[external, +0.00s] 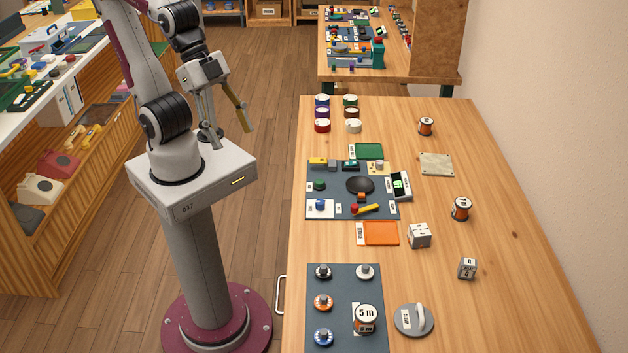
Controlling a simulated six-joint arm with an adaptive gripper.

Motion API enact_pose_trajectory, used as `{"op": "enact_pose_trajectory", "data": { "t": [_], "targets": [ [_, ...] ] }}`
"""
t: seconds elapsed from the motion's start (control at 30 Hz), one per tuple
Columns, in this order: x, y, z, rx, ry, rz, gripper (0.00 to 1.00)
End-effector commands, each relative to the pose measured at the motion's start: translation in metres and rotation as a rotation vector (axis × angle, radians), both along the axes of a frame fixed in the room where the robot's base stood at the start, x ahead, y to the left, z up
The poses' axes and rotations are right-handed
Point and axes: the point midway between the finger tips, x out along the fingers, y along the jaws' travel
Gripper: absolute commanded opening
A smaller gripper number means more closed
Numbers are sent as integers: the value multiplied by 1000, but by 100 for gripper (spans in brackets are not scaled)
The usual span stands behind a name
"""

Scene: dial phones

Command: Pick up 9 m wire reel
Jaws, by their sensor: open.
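Three wire reels with orange-brown windings stand on the wooden table. One reel (426,127) is at the far right part of the table, and one reel (460,209) is nearer, at the right. Their labels are too small to read. The third reel (365,320) stands on the near dark mat and its top reads 5 m. I cannot tell which reel is the 9 m one. My gripper (231,134) is open and empty, hanging above my base, left of the table and well apart from all reels.
The table (520,290) also holds a dark mat (340,211) with small tools, green (367,151) and orange (378,233) trays, and two labelled cubes (419,235) (467,268). A grey handled disc (414,319) is near the front. A wall borders the right; the right edge is clear.

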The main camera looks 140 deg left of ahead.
Motion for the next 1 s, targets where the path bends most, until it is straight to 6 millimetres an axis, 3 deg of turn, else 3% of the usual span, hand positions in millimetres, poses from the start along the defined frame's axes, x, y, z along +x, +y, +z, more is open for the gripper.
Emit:
{"op": "enact_pose_trajectory", "data": {
  "t": [0.2,0.57,1.0],
  "targets": [
    [49,32,7,-4,-47,88,55],
    [122,102,10,7,-132,228,55],
    [186,217,-6,40,-231,409,55]
  ]
}}
